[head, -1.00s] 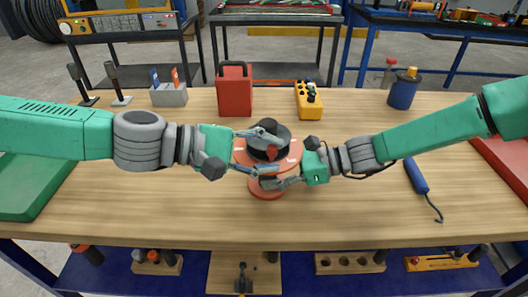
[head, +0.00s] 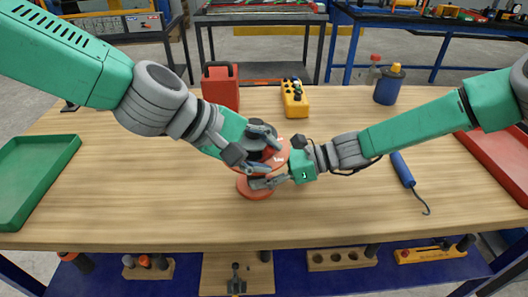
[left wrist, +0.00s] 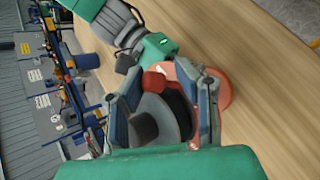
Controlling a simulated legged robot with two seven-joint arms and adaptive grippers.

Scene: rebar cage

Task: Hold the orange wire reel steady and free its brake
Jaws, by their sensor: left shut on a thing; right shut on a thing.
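The orange wire reel (head: 255,189) stands upright near the middle of the bench. A dark grey round hub sits on its top; it also shows in the left wrist view (left wrist: 158,120). My left gripper (head: 264,151) comes down from the upper left, its fingers on either side of this hub and shut on it. A red piece (left wrist: 153,81) shows between the fingers, beside the hub. My right gripper (head: 268,179) is shut on the reel's rim from the right, below the left one. The exact contacts are partly hidden, and I cannot tell the brake's state.
A red canister (head: 220,88) and a yellow box (head: 294,98) stand behind the reel. A blue bottle (head: 389,86) is at the back right. A blue-handled hook (head: 403,170) lies to the right. A green tray (head: 35,180) and a red tray (head: 497,160) flank the bench.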

